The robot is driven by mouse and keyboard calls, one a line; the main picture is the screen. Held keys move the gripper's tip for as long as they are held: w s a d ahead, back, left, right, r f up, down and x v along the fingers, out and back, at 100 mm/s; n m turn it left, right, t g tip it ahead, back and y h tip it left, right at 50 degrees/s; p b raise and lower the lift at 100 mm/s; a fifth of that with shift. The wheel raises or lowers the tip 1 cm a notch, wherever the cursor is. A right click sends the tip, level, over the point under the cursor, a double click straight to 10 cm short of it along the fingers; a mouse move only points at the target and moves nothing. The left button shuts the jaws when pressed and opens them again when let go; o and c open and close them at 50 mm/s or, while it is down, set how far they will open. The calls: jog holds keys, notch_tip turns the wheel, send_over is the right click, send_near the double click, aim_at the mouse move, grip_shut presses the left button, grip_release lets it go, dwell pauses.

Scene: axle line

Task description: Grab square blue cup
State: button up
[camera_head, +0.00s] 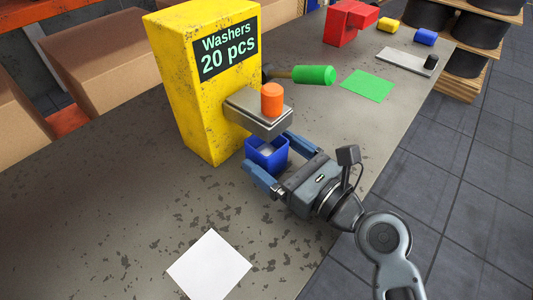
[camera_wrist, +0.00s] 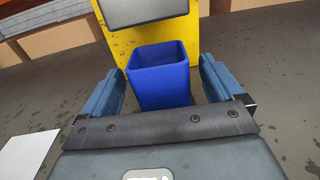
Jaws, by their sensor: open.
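The square blue cup (camera_head: 267,155) stands on the grey table, under the metal spout of the yellow washer dispenser (camera_head: 191,95). Something pale shows inside it in the head view. My gripper (camera_head: 268,161) is open, low over the table, with one blue-grey finger on each side of the cup. In the wrist view the cup (camera_wrist: 159,82) is upright between the two fingers of my gripper (camera_wrist: 160,88), with a visible gap on both sides. The cup's far side is hidden.
An orange button (camera_head: 272,99) stands on top of the metal spout (camera_head: 258,115), just above the cup. A green-handled tool (camera_head: 313,75) and a green sheet (camera_head: 367,85) lie behind. A white sheet (camera_head: 209,266) lies in front, with bare table around it.

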aim_at(257, 141)
jog(key=x, duration=0.4)
jog(key=shift+w+a, duration=0.1)
jog(key=shift+w, duration=0.05)
jog(key=c, duration=1)
